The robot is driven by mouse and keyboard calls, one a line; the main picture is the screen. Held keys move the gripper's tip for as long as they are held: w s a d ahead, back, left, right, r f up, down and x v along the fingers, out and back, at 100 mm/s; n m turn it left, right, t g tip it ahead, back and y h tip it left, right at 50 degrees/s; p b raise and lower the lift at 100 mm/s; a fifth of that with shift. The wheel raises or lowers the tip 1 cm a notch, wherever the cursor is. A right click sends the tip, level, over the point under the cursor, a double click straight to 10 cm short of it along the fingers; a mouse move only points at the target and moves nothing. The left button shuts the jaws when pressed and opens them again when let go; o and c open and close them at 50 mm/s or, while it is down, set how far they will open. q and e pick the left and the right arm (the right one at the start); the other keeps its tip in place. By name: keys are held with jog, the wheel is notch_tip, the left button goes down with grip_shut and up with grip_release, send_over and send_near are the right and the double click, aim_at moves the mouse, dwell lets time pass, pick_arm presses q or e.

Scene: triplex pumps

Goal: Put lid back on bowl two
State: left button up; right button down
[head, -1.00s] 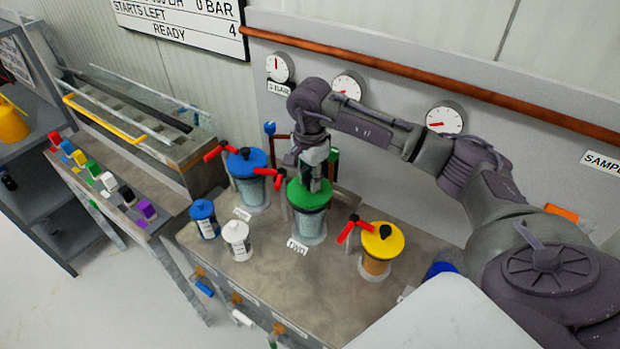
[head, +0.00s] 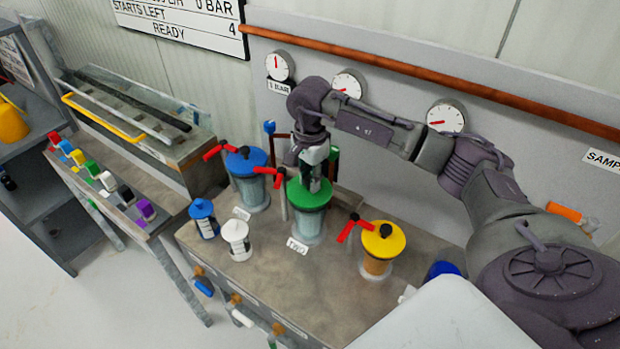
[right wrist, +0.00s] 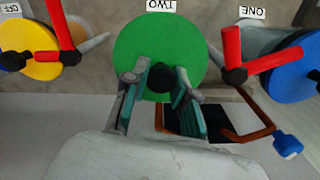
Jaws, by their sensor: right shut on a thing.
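Bowl two is a clear cylinder (head: 308,226) behind the label TWO, standing on the bench. The green lid (head: 309,196) sits over its top and looks level; whether it is fully seated I cannot tell. My right gripper (head: 312,184) points down from above and is shut on the lid's knob. In the right wrist view the green lid (right wrist: 160,50) fills the upper middle, with its dark knob (right wrist: 161,83) between the two fingers of the right gripper (right wrist: 160,88). My left gripper is not in view.
A blue-lidded bowl (head: 247,175) stands left and a yellow-lidded bowl (head: 380,250) right, with red clamp handles close by. A small blue-topped jar (head: 204,218) and a white jar (head: 236,240) stand in front. The bench's front middle (head: 290,280) is clear.

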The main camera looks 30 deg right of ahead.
jog(key=shift+c, duration=1.8)
grip_release()
jog(key=shift+r, duration=0.1)
jog(key=shift+r+p, duration=1.95)
jog(key=shift+r, duration=1.5)
grip_shut()
